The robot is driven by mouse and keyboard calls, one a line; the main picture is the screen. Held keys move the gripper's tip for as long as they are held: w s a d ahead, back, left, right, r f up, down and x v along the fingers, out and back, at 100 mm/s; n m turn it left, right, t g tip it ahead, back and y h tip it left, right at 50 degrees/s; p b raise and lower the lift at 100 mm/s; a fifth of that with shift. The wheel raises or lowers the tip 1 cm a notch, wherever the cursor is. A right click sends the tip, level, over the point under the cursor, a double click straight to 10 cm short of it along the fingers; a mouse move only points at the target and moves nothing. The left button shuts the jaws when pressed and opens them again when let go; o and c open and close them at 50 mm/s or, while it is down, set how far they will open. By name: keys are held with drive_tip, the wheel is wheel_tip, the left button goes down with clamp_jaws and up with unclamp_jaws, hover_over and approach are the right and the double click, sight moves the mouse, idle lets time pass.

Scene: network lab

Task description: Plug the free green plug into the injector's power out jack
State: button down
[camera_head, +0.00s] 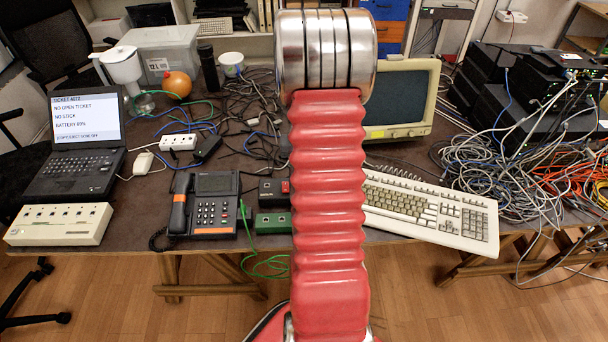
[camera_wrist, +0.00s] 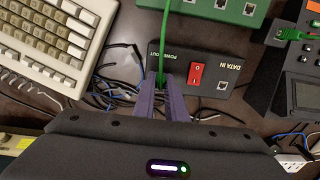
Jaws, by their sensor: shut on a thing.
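The injector (camera_wrist: 215,71) is a black box with a red switch and the labels DATA IN and POWER OUT. It also shows in the head view (camera_head: 270,198), partly behind my arm. My gripper (camera_wrist: 161,84) is shut at the POWER OUT end of the injector in the wrist view. A green cable (camera_wrist: 164,35) runs down between its fingertips. The green plug at its end is mostly hidden by the fingers. The power out jack is hidden too, so I cannot tell whether the plug is in it. The head view hides my gripper behind the arm.
A green box (camera_wrist: 222,8) stands beside the injector. Another green plug (camera_wrist: 290,35) lies near the desk phone (camera_head: 208,205). A keyboard (camera_wrist: 50,40) is on the injector's other side. Dark cables (camera_wrist: 118,80) lie loose around my gripper.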

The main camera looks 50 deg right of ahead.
drive_tip(key=shift+f, duration=0.3)
idle(0.5)
drive_tip(key=c, duration=1.7)
unclamp_jaws()
wheel_tip(320, 180, up, 14)
drive_tip(key=shift+f, duration=0.15)
